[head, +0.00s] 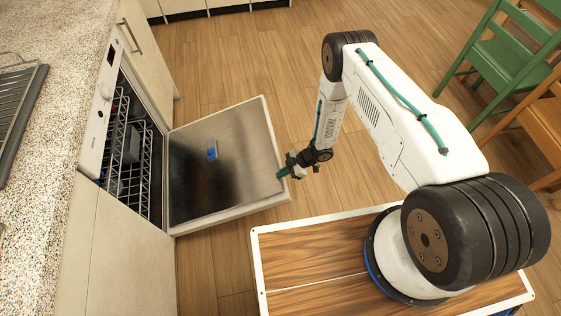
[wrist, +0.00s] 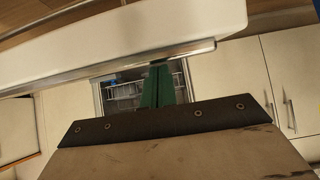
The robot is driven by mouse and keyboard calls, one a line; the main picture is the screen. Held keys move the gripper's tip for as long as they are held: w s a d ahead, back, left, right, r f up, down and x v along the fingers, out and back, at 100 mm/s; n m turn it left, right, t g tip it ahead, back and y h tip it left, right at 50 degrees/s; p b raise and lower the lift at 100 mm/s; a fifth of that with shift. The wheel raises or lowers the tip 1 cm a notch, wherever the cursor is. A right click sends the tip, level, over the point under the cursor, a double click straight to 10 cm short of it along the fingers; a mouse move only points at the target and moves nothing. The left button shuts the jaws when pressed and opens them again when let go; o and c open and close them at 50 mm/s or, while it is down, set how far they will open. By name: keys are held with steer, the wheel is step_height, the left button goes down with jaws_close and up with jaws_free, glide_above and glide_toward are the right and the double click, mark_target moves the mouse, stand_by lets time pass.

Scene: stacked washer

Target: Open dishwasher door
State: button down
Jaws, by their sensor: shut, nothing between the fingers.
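The dishwasher door (head: 222,160) hangs well open from the dishwasher (head: 125,130), its inner metal face showing in the head view. The dish racks (head: 130,150) inside are visible. My gripper (head: 281,174) is shut and empty at the door's free edge, on the side away from the dishwasher. In the wrist view the green fingers (wrist: 157,85) reach up to the metal strip of the door edge (wrist: 110,65). Whether they touch the door cannot be told. The dishwasher interior (wrist: 125,92) shows behind the fingers.
A speckled countertop (head: 50,130) runs along the left. Cabinet fronts (head: 150,60) flank the dishwasher. A green chair (head: 510,60) and a wooden chair (head: 540,110) stand at the right. The wooden floor (head: 230,60) beyond the door is clear.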

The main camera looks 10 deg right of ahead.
steer(key=d+f, duration=0.3)
steer(key=f, duration=0.9)
steer(key=shift+d, duration=0.35)
steer(key=shift+w, duration=0.1)
steer(key=v, duration=1.1)
steer(key=shift+d+f, duration=0.15)
steer(key=shift+d, duration=0.35)
